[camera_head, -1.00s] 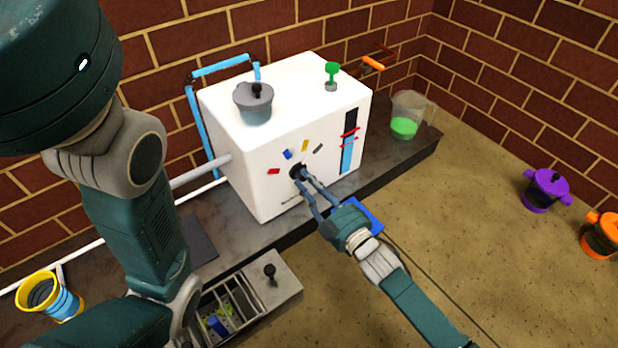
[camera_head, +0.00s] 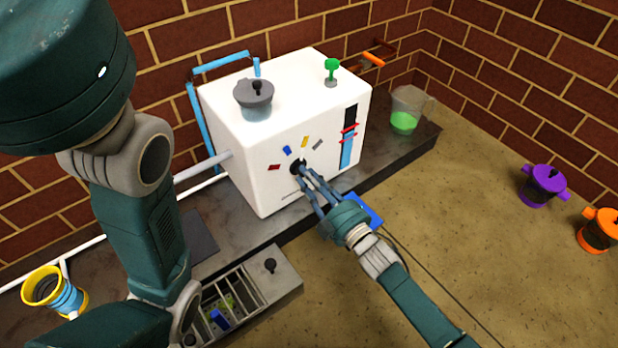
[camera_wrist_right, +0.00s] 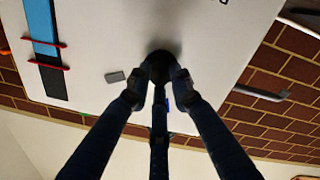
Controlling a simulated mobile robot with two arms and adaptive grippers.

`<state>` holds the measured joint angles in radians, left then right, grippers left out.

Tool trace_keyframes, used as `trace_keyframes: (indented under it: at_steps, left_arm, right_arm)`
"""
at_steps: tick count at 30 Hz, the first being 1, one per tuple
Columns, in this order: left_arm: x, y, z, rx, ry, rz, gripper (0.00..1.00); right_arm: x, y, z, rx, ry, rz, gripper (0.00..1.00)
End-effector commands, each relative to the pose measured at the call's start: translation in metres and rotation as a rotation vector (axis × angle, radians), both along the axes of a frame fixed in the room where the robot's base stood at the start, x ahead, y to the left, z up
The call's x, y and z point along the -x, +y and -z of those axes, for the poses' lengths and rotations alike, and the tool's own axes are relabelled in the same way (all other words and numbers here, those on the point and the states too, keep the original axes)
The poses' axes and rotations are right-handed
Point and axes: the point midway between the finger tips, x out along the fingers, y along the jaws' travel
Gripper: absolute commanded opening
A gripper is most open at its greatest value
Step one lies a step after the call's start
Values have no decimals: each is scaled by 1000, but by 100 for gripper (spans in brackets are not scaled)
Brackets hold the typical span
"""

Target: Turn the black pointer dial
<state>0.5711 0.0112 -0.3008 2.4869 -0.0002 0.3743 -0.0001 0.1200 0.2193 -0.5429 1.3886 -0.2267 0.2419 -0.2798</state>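The black pointer dial (camera_head: 297,167) is on the front face of the white box machine (camera_head: 245,180), with small coloured marks in an arc above it. My right gripper (camera_head: 306,177) reaches it from the lower right, and its fingers partly cover it. In the right wrist view the dial (camera_wrist_right: 160,62) is a dark round knob between the fingertips of my right gripper (camera_wrist_right: 160,84), which close in on both sides; a third finger is below. Its pointer direction is hidden. My left arm fills the left of the head view, but its gripper is not visible.
A grey pot (camera_head: 254,97) and a green knob (camera_head: 331,70) are on top of the machine. A jug of green liquid (camera_head: 405,120) stands at right on the bench. A slotted tray (camera_head: 285,275) is in front. Purple (camera_head: 543,185) and orange (camera_head: 599,230) pots are far right.

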Motion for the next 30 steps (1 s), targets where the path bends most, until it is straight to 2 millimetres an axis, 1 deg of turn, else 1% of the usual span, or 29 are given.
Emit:
trace_keyframes:
  at_steps: [1, 2, 3, 11, 14, 17, 24, 30]
  left_arm:
    - [0, 0, 0, 0, 1, 0, 40]
    - [0, 0, 0, 0, 1, 0, 40]
    - [-1, 0, 1, 0, 2, 0, 40]
    - [-1, 0, 1, -1, 3, -3, 40]
    - [-1, 0, 1, -1, 2, -3, 40]
    - [0, 0, 1, -1, 2, -2, 40]
    - [0, 0, 1, 0, 1, -1, 40]
    - [0, 0, 0, 0, 1, -1, 40]
  right_arm:
    - [1, -1, 3, 3, 6, 0, 30]
    - [1, -1, 3, 3, 6, 0, 36]
    - [1, -1, 3, 2, 5, 1, 39]
    - [1, -1, 1, 0, 2, 1, 39]
    - [5, -4, 2, 0, 2, 1, 39]
    - [17, -12, 3, 2, 4, 0, 39]
    - [60, -40, 5, 2, 5, 0, 39]
    - [88, -60, 6, 2, 5, 1, 39]
